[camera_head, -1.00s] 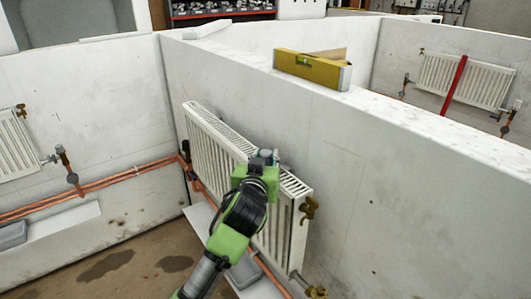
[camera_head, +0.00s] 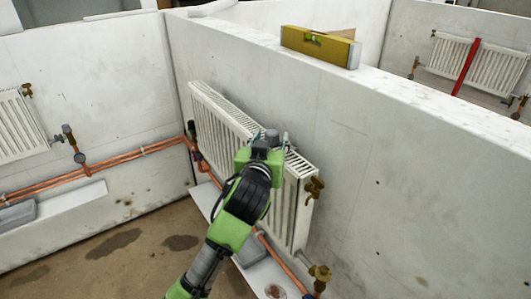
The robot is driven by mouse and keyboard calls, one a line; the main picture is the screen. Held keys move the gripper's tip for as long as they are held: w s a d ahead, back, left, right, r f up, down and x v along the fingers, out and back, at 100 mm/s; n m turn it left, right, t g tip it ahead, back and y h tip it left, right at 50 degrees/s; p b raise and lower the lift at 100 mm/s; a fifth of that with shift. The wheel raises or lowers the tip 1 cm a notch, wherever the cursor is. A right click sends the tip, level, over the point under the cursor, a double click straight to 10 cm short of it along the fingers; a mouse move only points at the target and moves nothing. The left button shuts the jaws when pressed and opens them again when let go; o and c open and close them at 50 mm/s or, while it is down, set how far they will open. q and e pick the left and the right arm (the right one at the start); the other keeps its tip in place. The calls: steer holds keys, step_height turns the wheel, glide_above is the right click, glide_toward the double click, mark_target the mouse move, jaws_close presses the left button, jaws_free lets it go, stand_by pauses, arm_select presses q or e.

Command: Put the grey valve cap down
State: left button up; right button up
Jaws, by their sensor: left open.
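My left gripper (camera_head: 271,139) is over the top edge of the white radiator (camera_head: 222,125) on the middle wall. Its fingers are spread open. A small dark grey piece, which looks like the grey valve cap (camera_head: 272,135), shows between the fingertips at the radiator's top. I cannot tell whether it touches the fingers, and its lower part is hidden. My right gripper is out of view.
A brass valve (camera_head: 315,187) sits at the radiator's right end, with another brass fitting (camera_head: 319,272) below. Copper pipes (camera_head: 120,160) run along the left wall. Bare floor (camera_head: 120,265) lies at lower left.

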arm_select(q)
steer(key=b+v, duration=0.1)
steer(key=v, duration=0.8)
steer(key=shift+s+b, duration=0.3)
steer(key=shift+b, duration=0.1)
stand_by(0.6)
